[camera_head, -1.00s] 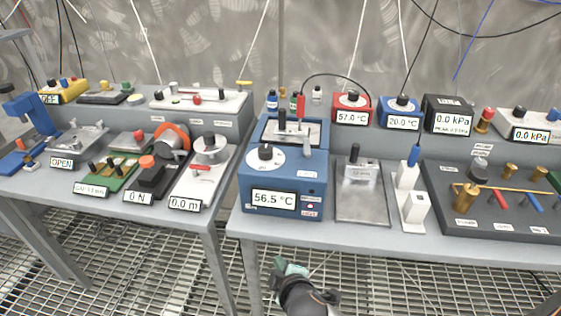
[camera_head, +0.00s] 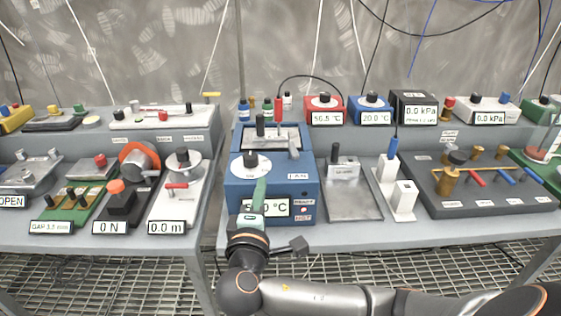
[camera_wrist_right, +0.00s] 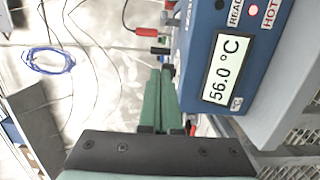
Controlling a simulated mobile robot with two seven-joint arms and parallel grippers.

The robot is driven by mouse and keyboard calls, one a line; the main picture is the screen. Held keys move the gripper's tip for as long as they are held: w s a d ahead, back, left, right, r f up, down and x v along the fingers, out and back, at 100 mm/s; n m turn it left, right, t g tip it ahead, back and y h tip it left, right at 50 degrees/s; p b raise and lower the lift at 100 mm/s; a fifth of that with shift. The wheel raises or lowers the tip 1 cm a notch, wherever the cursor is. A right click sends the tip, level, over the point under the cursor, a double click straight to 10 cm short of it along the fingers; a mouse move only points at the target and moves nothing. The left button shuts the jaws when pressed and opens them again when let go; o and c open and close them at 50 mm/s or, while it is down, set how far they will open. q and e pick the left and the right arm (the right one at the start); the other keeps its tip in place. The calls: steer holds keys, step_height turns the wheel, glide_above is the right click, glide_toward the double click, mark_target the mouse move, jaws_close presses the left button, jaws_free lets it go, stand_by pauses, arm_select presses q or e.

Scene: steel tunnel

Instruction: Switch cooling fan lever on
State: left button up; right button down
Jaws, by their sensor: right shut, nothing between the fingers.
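The blue cooling unit (camera_head: 306,205) stands on the right-hand bench, with a black knob and a temperature display on it. A short grey lever (camera_head: 293,147) stands at its upper right, above a small label that seems to read FAN. My right gripper (camera_head: 261,184) is shut and empty, its green fingers in front of the unit, overlapping the display, left of and below the lever. In the right wrist view the shut fingers (camera_wrist_right: 162,75) are beside the unit (camera_wrist_right: 205,45), whose display (camera_wrist_right: 227,68) reads 56.0 °C. I cannot make out the lever there. My left gripper is out of view.
A metal plate with a black handle (camera_head: 350,190) and a white stand with a blue-topped lever (camera_head: 400,200) are right of the unit. Red (camera_head: 324,108) and blue (camera_head: 369,108) gauges stand behind. A gap separates the two benches left of the unit.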

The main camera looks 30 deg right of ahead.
mark_target(284, 173)
steer(key=shift+w+d, duration=0.1)
steer(key=x, duration=0.9)
steer(key=d, duration=0.3)
steer(key=shift+s, duration=0.25)
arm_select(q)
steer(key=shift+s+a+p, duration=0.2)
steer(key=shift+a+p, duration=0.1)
arm_select(e)
steer(key=shift+s+d, duration=0.25)
steer(key=shift+d, duration=0.35)
steer(key=shift+f, duration=0.1)
